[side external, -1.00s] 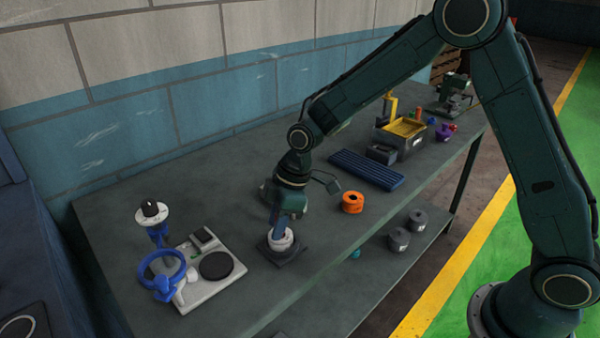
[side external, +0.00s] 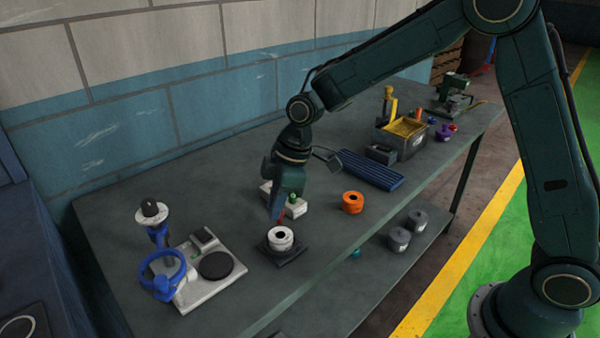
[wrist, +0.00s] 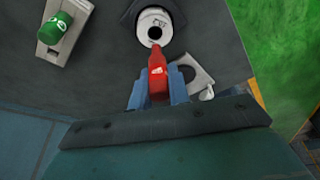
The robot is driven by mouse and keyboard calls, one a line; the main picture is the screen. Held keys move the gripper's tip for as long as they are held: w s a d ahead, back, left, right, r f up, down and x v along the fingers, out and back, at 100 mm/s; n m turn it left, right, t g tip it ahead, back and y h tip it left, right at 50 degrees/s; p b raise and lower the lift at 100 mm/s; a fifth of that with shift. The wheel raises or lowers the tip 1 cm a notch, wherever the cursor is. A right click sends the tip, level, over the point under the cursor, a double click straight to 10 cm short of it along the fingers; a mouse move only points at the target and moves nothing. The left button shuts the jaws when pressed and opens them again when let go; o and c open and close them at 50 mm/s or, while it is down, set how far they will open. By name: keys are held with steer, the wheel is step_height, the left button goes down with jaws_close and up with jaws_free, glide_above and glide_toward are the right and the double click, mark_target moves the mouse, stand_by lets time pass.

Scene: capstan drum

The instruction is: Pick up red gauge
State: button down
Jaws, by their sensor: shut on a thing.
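The red gauge (wrist: 157,76) is between the blue fingers of my gripper (wrist: 158,84) in the wrist view, and the fingers are shut on it. In the side view a small red part of the gauge (side external: 280,215) shows below my gripper (side external: 276,205). A white ring-shaped piece with a dark hole (side external: 281,238) sits on a dark square base just below the gauge. It also shows in the wrist view (wrist: 153,27), marked with letters, beyond the gauge's tip. The gauge looks clear above the ring, though the wrist view overlaps them.
A white block with a green gauge (side external: 293,198) stands behind my gripper. An orange ring (side external: 352,202) lies to its right. A blue ribbed tray (side external: 368,170) and a yellow-lined bin (side external: 402,138) are farther back. A blue-handled fixture (side external: 165,275) stands at the left.

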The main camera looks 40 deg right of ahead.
step_height(320, 180, up, 15)
stand_by(0.3)
steer(key=shift+f, duration=0.1)
stand_by(0.5)
